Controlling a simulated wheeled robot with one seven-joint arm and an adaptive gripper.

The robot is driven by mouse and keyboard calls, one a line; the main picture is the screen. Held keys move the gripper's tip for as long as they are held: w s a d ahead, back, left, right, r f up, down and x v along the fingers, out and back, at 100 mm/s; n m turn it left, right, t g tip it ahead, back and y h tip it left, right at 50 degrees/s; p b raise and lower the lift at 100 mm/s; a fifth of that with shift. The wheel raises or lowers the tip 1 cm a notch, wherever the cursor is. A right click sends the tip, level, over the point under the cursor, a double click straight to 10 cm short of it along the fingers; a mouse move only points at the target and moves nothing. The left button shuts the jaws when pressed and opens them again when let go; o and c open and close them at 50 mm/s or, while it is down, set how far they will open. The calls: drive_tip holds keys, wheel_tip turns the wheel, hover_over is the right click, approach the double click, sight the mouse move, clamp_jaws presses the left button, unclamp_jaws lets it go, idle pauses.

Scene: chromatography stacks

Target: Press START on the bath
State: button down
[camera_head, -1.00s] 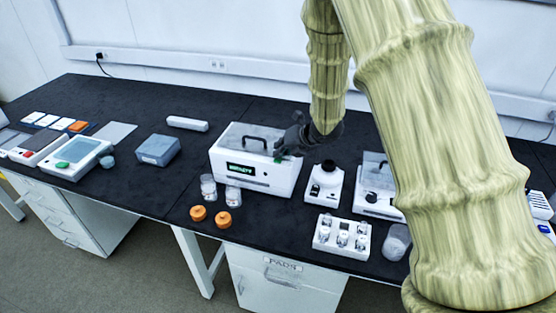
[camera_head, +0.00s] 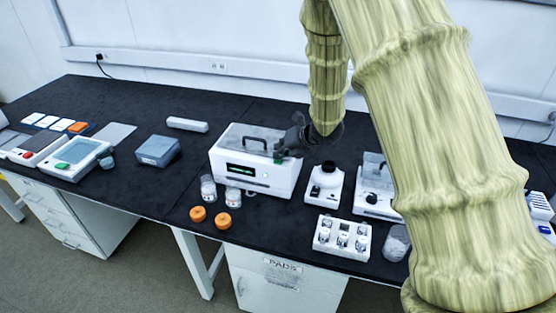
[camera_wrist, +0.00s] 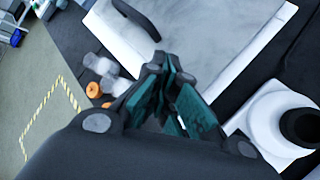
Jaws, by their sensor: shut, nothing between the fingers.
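In the wrist view, the shut teal-padded fingers (camera_wrist: 172,66) point at the edge of the white bath (camera_wrist: 200,38). START is not readable, and contact cannot be told.
Two clear jars (camera_head: 208,187) and two orange caps (camera_head: 198,214) stand in front of the bath. A white device with a black top (camera_head: 323,184) stands close on its right. A white vial rack (camera_head: 342,238) is nearer the front edge.

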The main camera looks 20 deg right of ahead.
drive_tip(key=shift+r+p, duration=0.3)
drive_tip(key=shift+r, duration=0.35)
drive_tip(key=shift+r, duration=0.1)
drive_tip(key=shift+r+p, duration=1.55)
drive_tip(key=shift+r, duration=0.9)
